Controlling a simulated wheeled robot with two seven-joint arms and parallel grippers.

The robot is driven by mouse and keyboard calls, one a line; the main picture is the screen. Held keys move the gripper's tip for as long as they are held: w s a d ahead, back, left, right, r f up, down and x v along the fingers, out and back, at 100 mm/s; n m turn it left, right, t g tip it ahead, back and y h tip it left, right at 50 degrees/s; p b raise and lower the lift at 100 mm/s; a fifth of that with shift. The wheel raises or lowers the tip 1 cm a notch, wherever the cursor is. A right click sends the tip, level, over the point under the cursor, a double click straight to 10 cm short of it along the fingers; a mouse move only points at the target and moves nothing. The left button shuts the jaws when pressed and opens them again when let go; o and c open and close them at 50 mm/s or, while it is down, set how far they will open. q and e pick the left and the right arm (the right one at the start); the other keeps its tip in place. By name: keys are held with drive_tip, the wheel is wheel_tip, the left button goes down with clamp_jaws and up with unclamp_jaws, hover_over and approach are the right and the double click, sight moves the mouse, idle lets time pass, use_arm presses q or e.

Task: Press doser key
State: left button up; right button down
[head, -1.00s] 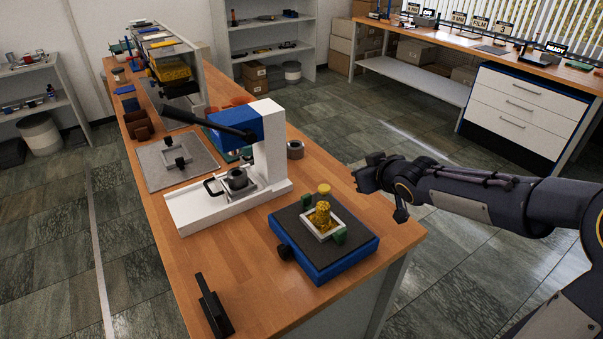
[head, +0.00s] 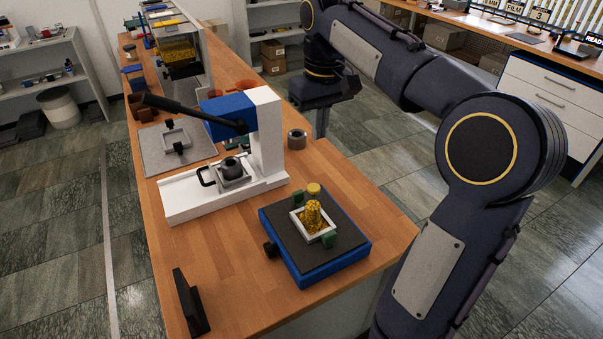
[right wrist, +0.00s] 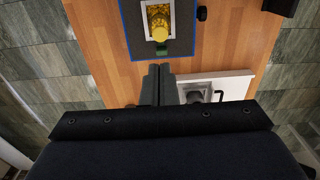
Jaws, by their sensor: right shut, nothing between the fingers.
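The doser appears to be the hopper of yellow pellets (head: 180,55) at the far end of the wooden bench. A key on it is too small to make out. My left gripper is in neither view.
A white and blue press (head: 268,130) with a black lever stands on the bench (head: 235,255). A blue-based platform (head: 330,265) holds a frame of yellow pellets. A metal ring (head: 297,140) sits near the right edge. The front bench is partly clear, with a black bracket (head: 190,300).

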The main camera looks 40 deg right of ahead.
sight(314, 187)
drive_tip(key=f, duration=1.4)
drive_tip(key=shift+w, duration=0.25)
